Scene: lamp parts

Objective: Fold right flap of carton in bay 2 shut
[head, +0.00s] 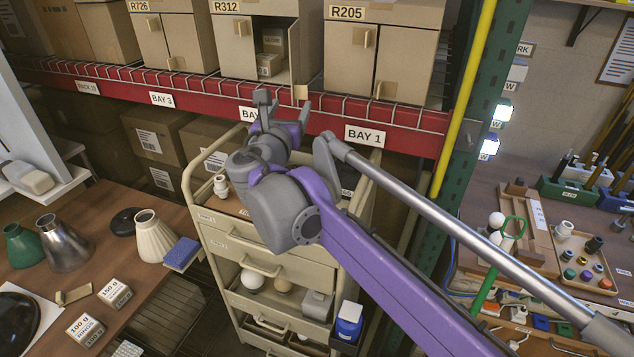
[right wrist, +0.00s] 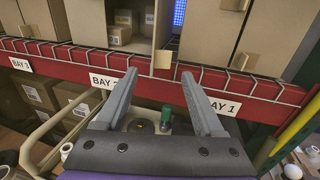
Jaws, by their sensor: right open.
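The carton R312 (head: 232,45) stands on the shelf above the partly hidden bay 2 label. Its left door panel looks shut. Its right side is open, with small boxes (head: 270,62) inside. The right flap (head: 308,42) stands swung outward, seen almost edge-on, with a tan tab (head: 300,92) at its lower end. My right gripper (head: 283,108) is open and empty in front of the shelf's red beam, below the opening. In the right wrist view the tab (right wrist: 162,60) shows beyond and between the open fingertips (right wrist: 159,75); contact cannot be told. My left gripper is out of view.
Carton R205 (head: 345,60) stands shut to the right, carton R726 (head: 165,40) to the left. A red beam with wire mesh (head: 410,135) edges the shelf. A drawer cart (head: 215,220) stands below my arm, and a yellow pole (head: 465,90) rises at right.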

